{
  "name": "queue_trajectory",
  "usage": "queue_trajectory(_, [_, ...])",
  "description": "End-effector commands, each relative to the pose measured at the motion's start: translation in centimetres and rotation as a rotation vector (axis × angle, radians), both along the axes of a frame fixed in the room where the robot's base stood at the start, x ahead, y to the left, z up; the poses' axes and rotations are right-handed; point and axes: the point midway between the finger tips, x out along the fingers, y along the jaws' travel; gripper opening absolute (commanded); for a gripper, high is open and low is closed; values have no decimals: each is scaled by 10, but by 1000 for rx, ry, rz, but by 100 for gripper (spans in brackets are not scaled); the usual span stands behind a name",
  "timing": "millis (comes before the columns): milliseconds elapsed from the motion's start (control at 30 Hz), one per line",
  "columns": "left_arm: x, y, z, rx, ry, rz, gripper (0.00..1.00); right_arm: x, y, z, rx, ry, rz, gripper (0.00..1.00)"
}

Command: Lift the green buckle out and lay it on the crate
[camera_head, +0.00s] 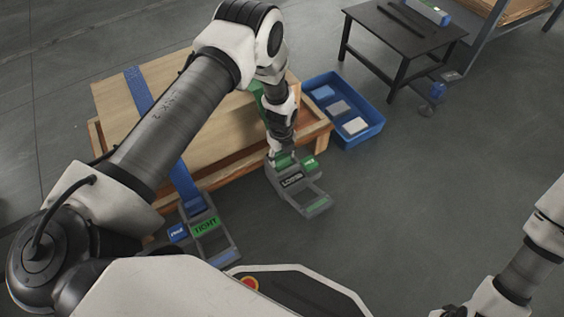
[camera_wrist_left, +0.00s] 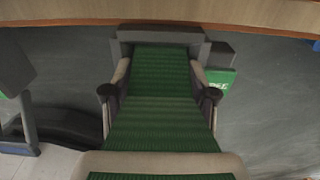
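The green strap (camera_wrist_left: 160,95) lies over the wooden crate (camera_head: 107,92). The green buckle (camera_head: 302,181), a grey frame with a "LOOSE" plate and green tabs, is at the crate's right front side. My left gripper (camera_head: 283,152) is at the upper end of this buckle. In the left wrist view my left gripper's fingers (camera_wrist_left: 160,75) stand wide apart, one on each side of the green webbing. Whether they touch it I cannot tell. The buckle's grey bar (camera_wrist_left: 160,35) is just beyond the fingertips. My right arm shows at the lower right; its fingers are outside the picture.
A blue bin (camera_head: 366,131) with several blocks stands right of the crate. A black table (camera_head: 418,40) stands behind. The floor at right is clear.

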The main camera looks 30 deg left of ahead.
Motion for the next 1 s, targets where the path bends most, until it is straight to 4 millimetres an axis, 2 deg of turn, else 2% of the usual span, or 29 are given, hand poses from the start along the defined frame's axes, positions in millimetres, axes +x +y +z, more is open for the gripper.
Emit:
queue_trajectory(267, [0, 0, 0, 0, 1, 0, 10, 0, 0, 0, 0, 0, 0, 40])
queue_trajectory(367, [0, 0, 6, 1, 1, 0, 10, 0, 0, 4, 0, 0, 0, 40])
queue_trajectory(467, [0, 0, 25, 0, 0, 0, 10, 0, 0, 15, 0, 0, 0, 40])
queue_trajectory(700, [0, 0, 84, -1, -1, -1, 10, 0, 0, 44, 0, 0, 0, 40])
queue_trajectory(833, [0, 0, 99, -1, 1, 0, 10, 0, 0, 49, 0, 0, 0, 40])
queue_trajectory(1000, [0, 0, 100, 0, 1, 0, 10, 0, 0, 48, 0, 0, 0, 40])
